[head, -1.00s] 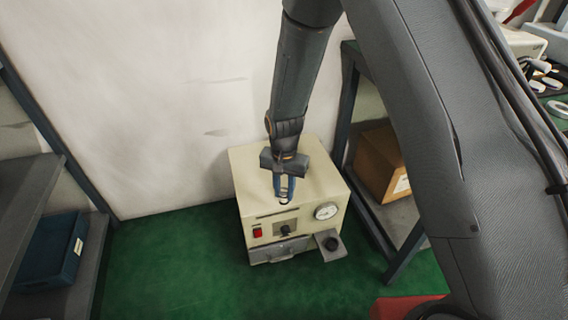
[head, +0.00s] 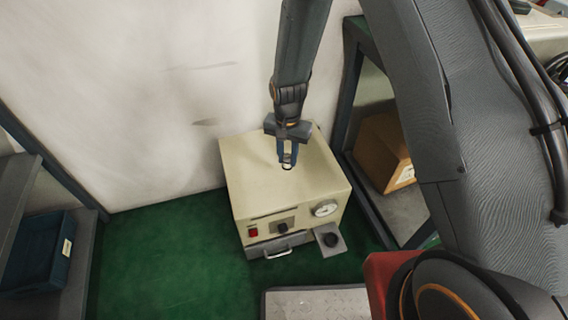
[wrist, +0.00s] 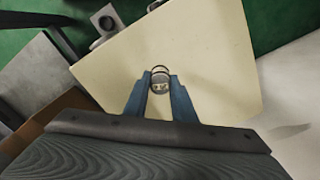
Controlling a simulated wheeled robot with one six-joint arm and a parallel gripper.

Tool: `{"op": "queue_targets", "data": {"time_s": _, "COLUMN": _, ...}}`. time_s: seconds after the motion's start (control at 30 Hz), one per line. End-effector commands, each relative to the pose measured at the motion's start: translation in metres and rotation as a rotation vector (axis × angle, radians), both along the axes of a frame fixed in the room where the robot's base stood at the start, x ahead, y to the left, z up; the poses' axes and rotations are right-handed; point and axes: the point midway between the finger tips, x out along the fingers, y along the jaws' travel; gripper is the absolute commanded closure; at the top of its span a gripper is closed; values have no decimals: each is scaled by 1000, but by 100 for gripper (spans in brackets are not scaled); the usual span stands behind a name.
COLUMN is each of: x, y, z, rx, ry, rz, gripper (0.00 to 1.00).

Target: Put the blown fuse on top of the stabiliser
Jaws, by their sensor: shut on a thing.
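The stabiliser (head: 262,188) is a cream box on the green floor against the white wall. Its front has a red switch, a dark knob, a round dial and a drawer-like grey part with a handle. Its broad top fills much of the wrist view (wrist: 215,60). My gripper (head: 287,164) is over the stabiliser's top, pointing down. In the wrist view its blue fingers (wrist: 160,88) are shut on a small round glass-and-metal piece, apparently the blown fuse (wrist: 160,79). I cannot tell whether the fuse touches the top or is just above it.
A dark shelf with a cardboard box (head: 384,153) stands close to the stabiliser's right. A blue bin (head: 45,250) sits on a shelf at the left. A small grey ledge with a black knob (head: 330,240) juts out at the stabiliser's front right. The stabiliser's top is otherwise clear.

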Motion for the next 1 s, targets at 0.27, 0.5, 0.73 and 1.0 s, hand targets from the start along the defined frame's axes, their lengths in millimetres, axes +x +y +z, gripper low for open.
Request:
{"op": "queue_targets", "data": {"time_s": 0.27, "x": 1, "y": 0, "z": -32, "rx": 1, "ry": -1, "rz": -1, "gripper": 99}}
{"op": "queue_targets", "data": {"time_s": 0.5, "x": 0, "y": 1, "z": -60, "rx": 0, "ry": 0, "rz": 2, "gripper": 99}}
{"op": "queue_targets", "data": {"time_s": 0.73, "x": 1, "y": 1, "z": -68, "rx": 1, "ry": -3, "rz": 2, "gripper": 99}}
{"op": "queue_targets", "data": {"time_s": 1.0, "x": 0, "y": 1, "z": -71, "rx": 1, "ry": -1, "rz": 2, "gripper": 70}}
